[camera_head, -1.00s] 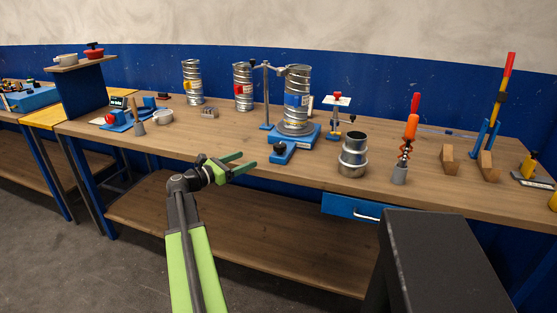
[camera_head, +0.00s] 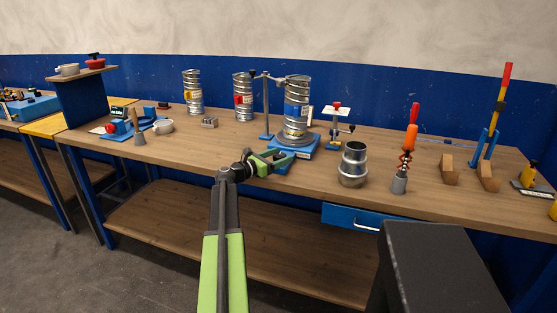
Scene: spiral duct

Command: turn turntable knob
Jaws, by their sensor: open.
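The turntable has a blue base (camera_head: 307,151) near the middle of the bench and carries an upright silver spiral duct (camera_head: 297,92) with a blue label. The turntable's dark knob, on the blue block at the base's front left, is mostly hidden behind my gripper. My green gripper (camera_head: 281,157) is open, with its fingers reaching right over the knob block. I cannot tell whether the fingers touch the knob or stand around it.
A clamp stand (camera_head: 266,108) rises just left of the duct. A short metal duct fitting (camera_head: 353,165) stands to the right. Two more spiral ducts stand behind at left.

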